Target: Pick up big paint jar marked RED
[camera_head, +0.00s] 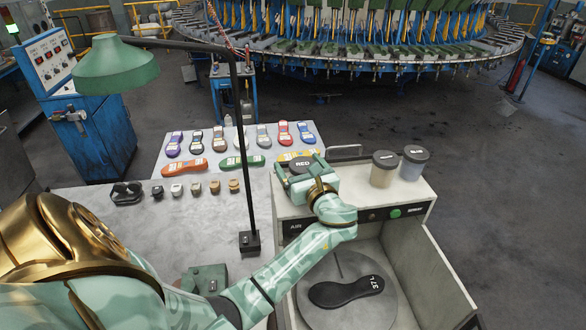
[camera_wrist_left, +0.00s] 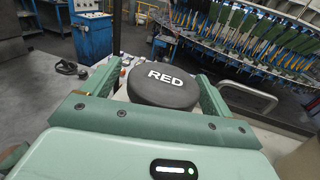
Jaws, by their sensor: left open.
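The big paint jar marked RED (camera_head: 301,164) stands at the left end of the machine's top shelf in the head view. Its dark lid with white lettering fills the middle of the left wrist view (camera_wrist_left: 165,85). My left gripper (camera_head: 307,168) is at the jar, and its green fingers lie on either side of the lid in the wrist view (camera_wrist_left: 165,92). The jaws are open. The jar's body is mostly hidden by the gripper and lid, so contact cannot be told. My right gripper is not in view.
Two more jars stand to the right on the shelf, one with a grey lid (camera_head: 384,160) and one marked BLUE (camera_head: 415,155). A lamp post (camera_head: 245,150) rises left of my gripper. Several coloured soles lie on the table (camera_head: 90,205) behind.

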